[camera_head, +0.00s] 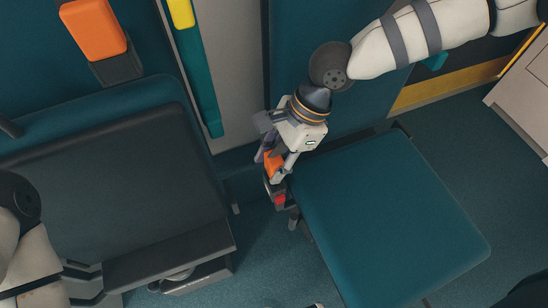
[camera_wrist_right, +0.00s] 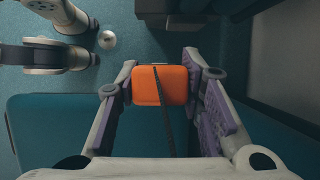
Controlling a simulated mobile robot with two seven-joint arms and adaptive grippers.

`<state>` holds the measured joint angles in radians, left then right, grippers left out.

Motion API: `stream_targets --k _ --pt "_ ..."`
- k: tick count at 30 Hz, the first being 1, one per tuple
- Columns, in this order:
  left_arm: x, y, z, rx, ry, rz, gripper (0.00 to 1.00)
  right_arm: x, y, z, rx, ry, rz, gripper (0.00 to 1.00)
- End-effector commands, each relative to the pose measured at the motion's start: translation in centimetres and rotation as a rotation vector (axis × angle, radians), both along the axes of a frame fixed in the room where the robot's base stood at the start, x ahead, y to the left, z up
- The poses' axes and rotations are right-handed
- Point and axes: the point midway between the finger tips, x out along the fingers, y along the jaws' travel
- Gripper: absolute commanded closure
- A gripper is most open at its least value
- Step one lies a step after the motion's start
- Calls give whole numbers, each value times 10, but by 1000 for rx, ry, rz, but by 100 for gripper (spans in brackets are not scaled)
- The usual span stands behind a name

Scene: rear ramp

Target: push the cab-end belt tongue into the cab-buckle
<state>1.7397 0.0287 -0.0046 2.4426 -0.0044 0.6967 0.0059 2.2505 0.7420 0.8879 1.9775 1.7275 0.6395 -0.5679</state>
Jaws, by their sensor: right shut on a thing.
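My right gripper (camera_head: 276,168) is shut on the orange belt tongue (camera_wrist_right: 160,85), which sits between its two fingers in the right wrist view. A thin dark strip runs over the tongue's orange face there. In the head view the orange of the tongue (camera_head: 272,163) shows partly behind the fingers. The cab-buckle (camera_head: 279,199), dark with a red part, is just below the fingertips, at the left edge of the teal seat. The tongue's metal end is mostly hidden, so I cannot tell whether it touches the buckle. My left gripper is not clearly in view.
The teal seat (camera_head: 385,215) lies right of the gripper. A dark padded surface (camera_head: 110,190) stands at the left. An orange block (camera_head: 93,28) and a yellow block (camera_head: 181,13) are at the upper left. A strip of floor (camera_head: 258,255) is open between seat and dark surface.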

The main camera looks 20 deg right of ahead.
Motion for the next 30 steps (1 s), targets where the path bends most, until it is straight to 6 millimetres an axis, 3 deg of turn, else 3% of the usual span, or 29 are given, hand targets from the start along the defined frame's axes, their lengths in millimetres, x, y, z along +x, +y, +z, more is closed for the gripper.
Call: stream_targets --k 30 --pt "-5 0 -8 0 14 0 70 0 0 -26 0 0 -1 96"
